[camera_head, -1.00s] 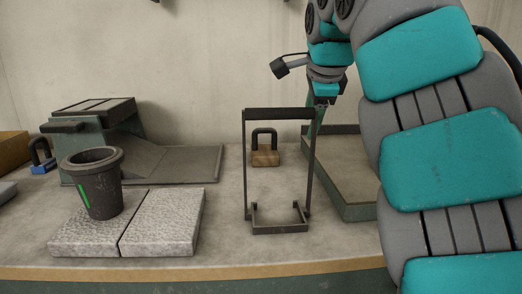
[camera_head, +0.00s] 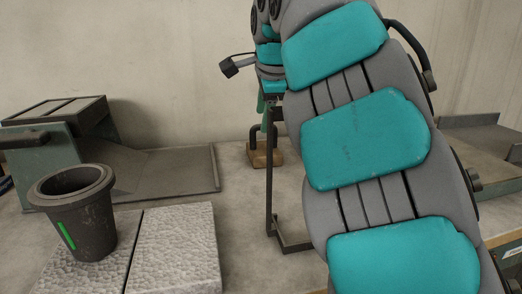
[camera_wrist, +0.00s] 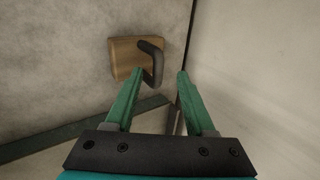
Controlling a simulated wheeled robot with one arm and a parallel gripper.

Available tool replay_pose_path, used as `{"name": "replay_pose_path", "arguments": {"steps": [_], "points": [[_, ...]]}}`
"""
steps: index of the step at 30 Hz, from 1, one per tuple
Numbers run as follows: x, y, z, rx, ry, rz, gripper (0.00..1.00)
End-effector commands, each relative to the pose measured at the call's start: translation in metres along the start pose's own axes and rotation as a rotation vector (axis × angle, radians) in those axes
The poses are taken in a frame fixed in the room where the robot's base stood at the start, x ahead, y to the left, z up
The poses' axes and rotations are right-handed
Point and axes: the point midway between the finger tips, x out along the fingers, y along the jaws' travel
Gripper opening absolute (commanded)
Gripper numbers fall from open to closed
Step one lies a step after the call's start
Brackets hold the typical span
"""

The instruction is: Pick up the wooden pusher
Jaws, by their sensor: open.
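The wooden pusher (camera_head: 260,156) is a small wooden block with a dark arched handle, and it stands on the grey bench behind the dark metal frame. In the wrist view the wooden block (camera_wrist: 126,60) lies just beyond my fingertips, with its dark handle bent toward the space between them. My gripper (camera_wrist: 159,74) has two green fingers, spread apart and empty. Its left fingertip appears close to the handle; whether it touches cannot be told.
A dark upright metal frame (camera_head: 270,190) stands beside the pusher, partly hidden by my arm. A dark bucket (camera_head: 84,225) sits on pale stone slabs (camera_head: 177,250) at left. A green machine with a flat tray (camera_head: 180,172) is behind it. A green-sided tray (camera_head: 480,140) stands at right.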

Motion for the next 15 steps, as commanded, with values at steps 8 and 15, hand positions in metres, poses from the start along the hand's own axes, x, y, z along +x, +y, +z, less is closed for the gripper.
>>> {"name": "replay_pose_path", "arguments": {"steps": [8, 15], "points": [[0.035, 0.004, -0.004, 0.002, 0.003, 0.002, 0.55], [0.048, 0.003, -0.004, 0.0, 0.001, -0.004, 0.55]]}}
